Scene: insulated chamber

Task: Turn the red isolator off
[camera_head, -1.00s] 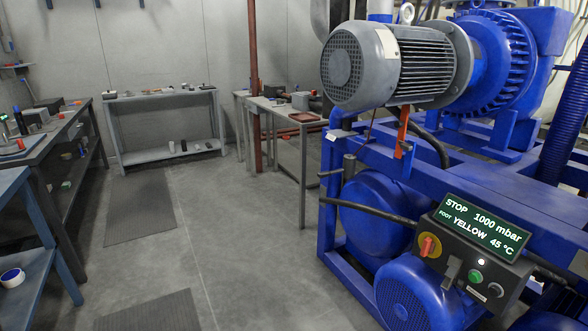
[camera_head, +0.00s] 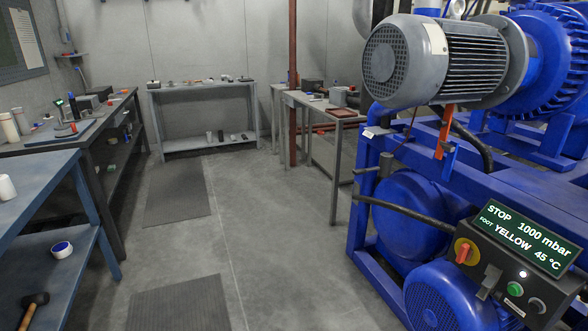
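The red isolator (camera_head: 463,252) is a red rotary handle on a yellow plate. It sits at the upper left of a dark control box (camera_head: 500,272) on the blue pump machine (camera_head: 366,262), at the lower right of the view. Its handle looks roughly upright. The display (camera_head: 523,238) above it reads STOP, 1000 mbar, FOOT YELLOW, 45 °C. A green button (camera_head: 515,289), a black button (camera_head: 537,305) and a lever (camera_head: 489,283) are on the same box. My gripper is not in view.
A blue bench (camera_head: 40,190) stands at the left, with a dark bench (camera_head: 75,140) behind it. A grey table (camera_head: 205,87) is at the back wall. An orange-red handle (camera_head: 444,132) hangs below the grey motor (camera_head: 440,62). The middle floor (camera_head: 255,235) is clear, with flat mats (camera_head: 177,195).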

